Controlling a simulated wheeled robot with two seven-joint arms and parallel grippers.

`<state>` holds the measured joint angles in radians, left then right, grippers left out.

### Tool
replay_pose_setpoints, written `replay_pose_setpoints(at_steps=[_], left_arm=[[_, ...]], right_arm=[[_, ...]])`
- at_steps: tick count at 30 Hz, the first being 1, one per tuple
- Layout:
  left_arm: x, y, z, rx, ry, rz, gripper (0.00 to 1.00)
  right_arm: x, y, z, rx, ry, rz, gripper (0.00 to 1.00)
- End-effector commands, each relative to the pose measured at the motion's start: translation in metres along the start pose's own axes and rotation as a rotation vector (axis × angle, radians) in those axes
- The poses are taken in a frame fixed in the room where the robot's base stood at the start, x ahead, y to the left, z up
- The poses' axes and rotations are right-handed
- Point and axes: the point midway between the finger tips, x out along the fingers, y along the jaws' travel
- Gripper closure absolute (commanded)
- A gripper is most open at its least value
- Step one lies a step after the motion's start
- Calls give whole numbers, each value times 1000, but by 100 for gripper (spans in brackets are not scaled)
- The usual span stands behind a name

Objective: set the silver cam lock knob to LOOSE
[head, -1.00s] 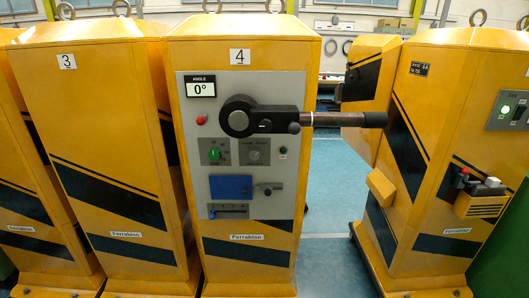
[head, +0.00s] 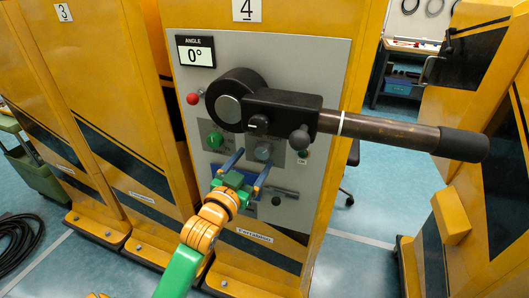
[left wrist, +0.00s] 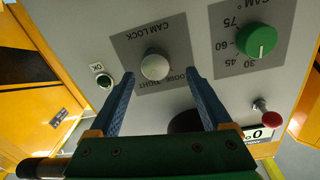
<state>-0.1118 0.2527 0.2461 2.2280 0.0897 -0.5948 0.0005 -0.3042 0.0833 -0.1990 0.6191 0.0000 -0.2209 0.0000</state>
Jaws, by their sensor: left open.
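The silver cam lock knob (head: 263,150) sits on a dark square plate on the grey panel, below the black lever hub. In the left wrist view, turned upside down, the knob (left wrist: 155,66) is round and pale, with CAM LOCK and partly hidden LOOSE and TIGHT lettering around it. I cannot tell which mark it points to. My left gripper (head: 254,158) is open in front of the panel. In the left wrist view its blue fingers (left wrist: 160,76) stand on either side of the knob's line, apart from it. My right gripper is not in view.
A long lever (head: 385,130) sticks out to the right above the knob. An OK button (left wrist: 104,80) is beside the plate. The angle display (head: 195,52) reads 0°.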

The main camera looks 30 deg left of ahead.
Motion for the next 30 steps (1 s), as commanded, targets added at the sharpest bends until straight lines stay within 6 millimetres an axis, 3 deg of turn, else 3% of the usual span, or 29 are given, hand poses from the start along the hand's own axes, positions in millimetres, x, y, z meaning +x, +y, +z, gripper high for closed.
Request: replay_pose_setpoints(at_steps=[4, 12, 21, 30], left_arm=[[19, 0, -1, 0, 0, 0, 17], [23, 1, 1, 0, 0, 1, 17], [23, 0, 1, 0, 0, 1, 98], [23, 0, -1, -39, 4, 0, 100]], right_arm=[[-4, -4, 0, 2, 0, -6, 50], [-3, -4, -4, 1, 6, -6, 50], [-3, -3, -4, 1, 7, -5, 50], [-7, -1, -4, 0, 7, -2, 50]])
